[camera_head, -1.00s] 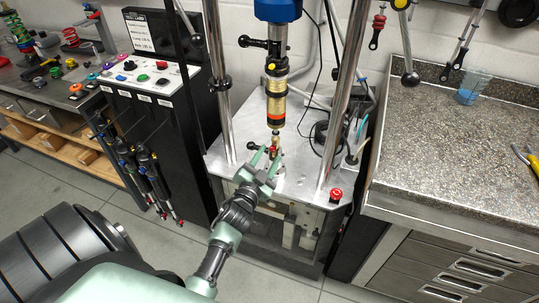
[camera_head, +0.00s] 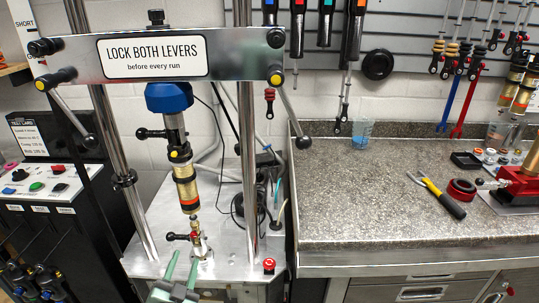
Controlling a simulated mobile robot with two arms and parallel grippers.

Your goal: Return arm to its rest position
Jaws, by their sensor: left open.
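My left gripper (camera_head: 182,268) shows at the bottom edge of the head view, with two green fingers pointing up the picture. The fingers are apart and I see nothing between them. A gold and black shock (camera_head: 184,178) hangs upright above that clevis, under the blue cylinder (camera_head: 168,97). The rest of my left arm is cut off below the picture. My right gripper is out of view.
A crossbar sign (camera_head: 153,57) reads "LOCK BOTH LEVERS", with levers at both ends. Chrome columns (camera_head: 247,170) flank the shock. A red button (camera_head: 269,265) sits on the base plate's front right. The granite bench (camera_head: 350,215) at right holds pliers (camera_head: 440,197) and a cup (camera_head: 361,133).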

